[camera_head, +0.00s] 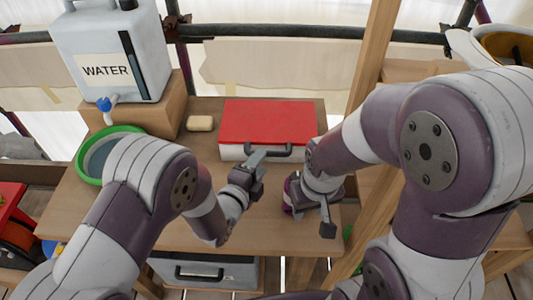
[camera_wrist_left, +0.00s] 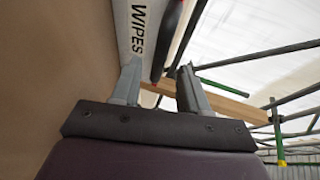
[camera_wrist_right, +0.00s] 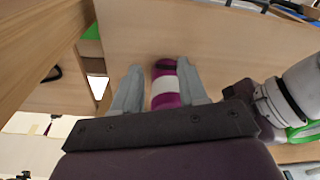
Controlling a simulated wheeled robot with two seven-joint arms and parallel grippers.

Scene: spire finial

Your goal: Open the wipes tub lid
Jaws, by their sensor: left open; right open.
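The wipes tub (camera_head: 232,152) is a white box with a red lid (camera_head: 268,121) lying flat over its top, at the back of the bench. A dark handle (camera_head: 283,154) runs along its front edge. My left gripper (camera_head: 258,158) is open at the tub's front, close to the handle. In the left wrist view, the white wall marked WIPES (camera_wrist_left: 138,25) lies beyond the open fingers (camera_wrist_left: 158,78), and a dark part shows between them; contact is unclear. My right gripper (camera_head: 327,215) is open near the bench's right side.
A purple can with a white band (camera_wrist_right: 165,84) shows between my right fingers, apparently unheld. The bench front (camera_head: 270,232) is clear.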

